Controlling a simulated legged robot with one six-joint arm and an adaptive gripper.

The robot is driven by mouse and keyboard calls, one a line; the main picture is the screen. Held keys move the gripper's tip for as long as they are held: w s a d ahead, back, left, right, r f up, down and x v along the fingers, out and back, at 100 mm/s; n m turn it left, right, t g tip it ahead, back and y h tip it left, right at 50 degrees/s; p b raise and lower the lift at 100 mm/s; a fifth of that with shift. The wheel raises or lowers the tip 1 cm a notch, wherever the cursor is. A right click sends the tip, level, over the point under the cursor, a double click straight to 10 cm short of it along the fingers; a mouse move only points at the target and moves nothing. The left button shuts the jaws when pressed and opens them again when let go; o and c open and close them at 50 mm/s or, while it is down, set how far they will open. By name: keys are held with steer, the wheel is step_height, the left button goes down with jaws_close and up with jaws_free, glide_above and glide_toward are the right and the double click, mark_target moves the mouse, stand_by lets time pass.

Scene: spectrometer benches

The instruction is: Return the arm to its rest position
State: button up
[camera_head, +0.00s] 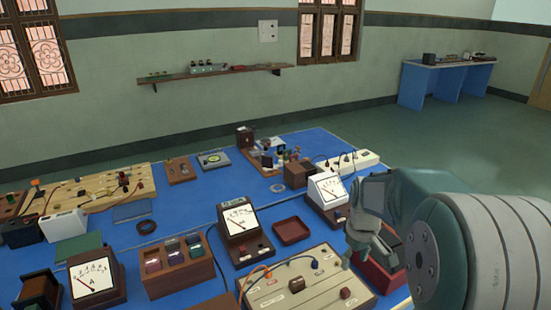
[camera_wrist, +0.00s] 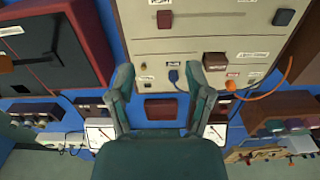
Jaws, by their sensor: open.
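My gripper (camera_head: 362,248) is at the right of the head view, held over the blue bench (camera_head: 180,215). It overlaps a dark red open box (camera_head: 386,283) there; I cannot tell the gap between them. In the wrist view, the two green fingers of my gripper (camera_wrist: 164,76) stand apart with nothing between them. A beige panel unit (camera_wrist: 215,35) and a small red tray (camera_wrist: 161,110) show beyond the fingers. My arm's thick grey-white link fills the lower right of the head view.
A white-faced meter (camera_head: 326,188) stands just left of my gripper. The beige panel unit (camera_head: 305,285) with wires, a brown meter (camera_head: 242,225) and the small red tray (camera_head: 291,231) lie further left. Open floor (camera_head: 400,135) lies behind the bench. A second blue bench (camera_head: 445,82) stands far right.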

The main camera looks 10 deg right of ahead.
steer(key=s+a+r+m+t, duration=0.1)
steer(key=s+a+r+t, duration=0.1)
steer(key=s+a+r, duration=0.3)
steer(key=s+a+r+m+t, duration=0.2)
steer(key=s+a+r, duration=0.4)
steer(key=s, duration=0.7)
steer(key=shift+a+m+t, duration=0.3)
steer(key=shift+a+t, duration=0.25)
steer(key=shift+t, duration=0.25)
